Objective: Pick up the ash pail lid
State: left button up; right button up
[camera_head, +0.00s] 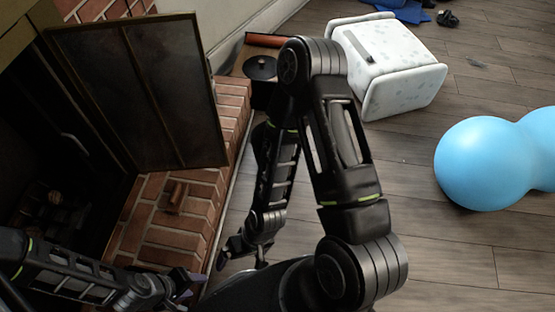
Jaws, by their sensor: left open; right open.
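A dark round disc with a small knob, which looks like the ash pail lid (260,67), lies at the far end of the brick hearth, just left of my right arm's raised elbow. That arm is close to its right side in the picture and may hide part of what is below it. My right gripper (240,256) is open and low beside the hearth's front edge, well away from the lid. My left gripper (190,284) is open near the bottom of the view, also far from the lid. Neither gripper holds anything that I can see.
A framed fireplace door (150,90) stands open over the brick hearth (165,236). A small brown object (175,196) lies on the bricks. A white speckled stool-like block (405,85) and a blue peanut ball (485,165) are on the wood floor. Floor at lower right is clear.

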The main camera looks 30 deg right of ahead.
aim_at(265, 67)
jog(key=z, duration=1.05)
